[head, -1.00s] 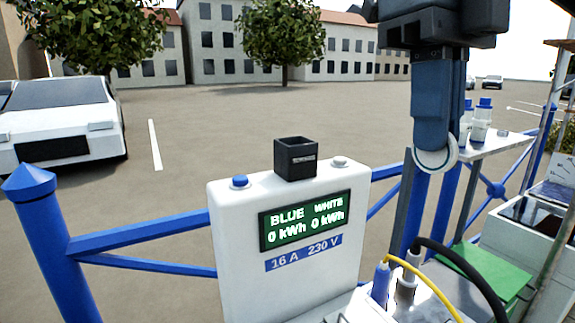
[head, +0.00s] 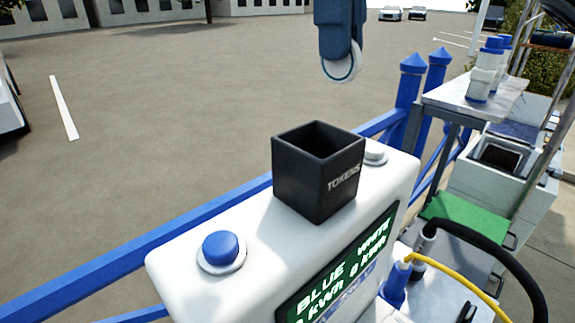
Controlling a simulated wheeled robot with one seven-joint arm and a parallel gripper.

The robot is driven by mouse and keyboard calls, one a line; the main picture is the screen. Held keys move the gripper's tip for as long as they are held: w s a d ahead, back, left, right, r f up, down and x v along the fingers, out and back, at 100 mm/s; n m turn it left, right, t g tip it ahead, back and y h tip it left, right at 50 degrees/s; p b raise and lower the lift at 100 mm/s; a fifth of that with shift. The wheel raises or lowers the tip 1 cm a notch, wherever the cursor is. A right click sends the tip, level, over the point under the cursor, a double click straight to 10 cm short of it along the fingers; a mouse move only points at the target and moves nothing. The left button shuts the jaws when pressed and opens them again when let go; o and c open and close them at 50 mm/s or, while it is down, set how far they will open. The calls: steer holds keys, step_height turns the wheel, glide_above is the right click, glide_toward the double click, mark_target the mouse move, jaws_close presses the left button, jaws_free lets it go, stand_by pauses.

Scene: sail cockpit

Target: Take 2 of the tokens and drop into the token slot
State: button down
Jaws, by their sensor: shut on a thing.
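A black open-topped box labelled TOKENS (head: 306,192) stands on top of the white power post (head: 225,285), between a blue button (head: 221,248) and a white button (head: 374,152). Its inside is dark and its floor cannot be seen. My gripper (head: 340,52) is at the top centre, pointing down. It is shut on a round white token (head: 339,70) with a blue ring, held on edge. The token shows above the box in the picture, apart from it and seemingly beyond it. No other token can be made out.
The post's display (head: 345,270) reads BLUE and WHITE. A yellow cable (head: 450,283) and a black cable (head: 515,262) run at the right. A blue railing (head: 165,247) passes behind the post. White bottles (head: 484,70) stand on a table at the right.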

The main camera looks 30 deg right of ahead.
mark_target(333, 80)
steer(key=shift+w+f, duration=0.2)
steer(key=shift+f, duration=0.05)
step_height(333, 80, down, 6)
steer(key=b, duration=0.6)
steer(key=shift+r+b, duration=0.2)
steer(key=shift+b, duration=0.2)
steer(key=c, duration=1.2)
jaws_free()
steer(key=shift+w+a+r+p, duration=0.1)
steer(key=shift+w+r+p, duration=0.1)
steer(key=shift+r, duration=1.8)
steer(key=shift+w+r+p, duration=0.2)
steer(key=shift+r, duration=1.75)
